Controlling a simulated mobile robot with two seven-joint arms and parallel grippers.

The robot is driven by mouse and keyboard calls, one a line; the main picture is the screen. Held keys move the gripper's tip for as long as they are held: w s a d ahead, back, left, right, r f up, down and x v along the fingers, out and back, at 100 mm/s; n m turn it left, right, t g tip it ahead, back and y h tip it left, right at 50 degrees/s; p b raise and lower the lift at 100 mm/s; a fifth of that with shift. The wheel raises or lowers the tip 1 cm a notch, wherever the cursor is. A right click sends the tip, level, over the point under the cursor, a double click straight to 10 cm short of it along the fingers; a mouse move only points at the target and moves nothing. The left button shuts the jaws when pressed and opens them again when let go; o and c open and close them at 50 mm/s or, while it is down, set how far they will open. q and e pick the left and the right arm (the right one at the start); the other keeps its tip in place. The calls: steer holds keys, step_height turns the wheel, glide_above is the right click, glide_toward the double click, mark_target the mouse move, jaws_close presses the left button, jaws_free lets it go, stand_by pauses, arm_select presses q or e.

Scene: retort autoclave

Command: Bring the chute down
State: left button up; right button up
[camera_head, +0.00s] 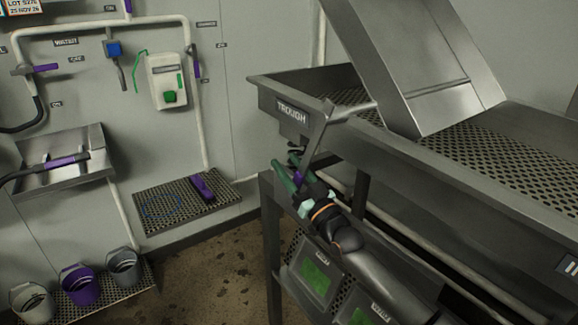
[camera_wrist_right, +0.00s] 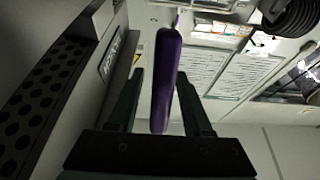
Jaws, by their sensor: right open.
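The metal chute (camera_head: 425,60) slopes down from the top of the head view, its lower end over the perforated bed of the trough (camera_head: 292,116). A grey lever (camera_head: 318,150) hangs at the trough's near side, joined at its top to a short rod (camera_head: 355,109). Its purple grip (camera_head: 298,177) is at the lower end. My right gripper (camera_head: 291,171) is open, with its green fingers on either side of the grip. In the right wrist view, the purple grip (camera_wrist_right: 167,85) stands between the two fingers (camera_wrist_right: 160,76), with visible gaps. My left gripper is out of view.
Below the trough are green-screened panels (camera_head: 315,277) close to my right arm. On the left wall are a control box (camera_head: 167,80) and a sink (camera_head: 66,158). A perforated shelf (camera_head: 160,207) holds a purple-handled item. Several buckets (camera_head: 80,286) stand lower left. The floor between is clear.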

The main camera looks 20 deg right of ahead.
jaws_close()
stand_by(0.3)
stand_by(1.1)
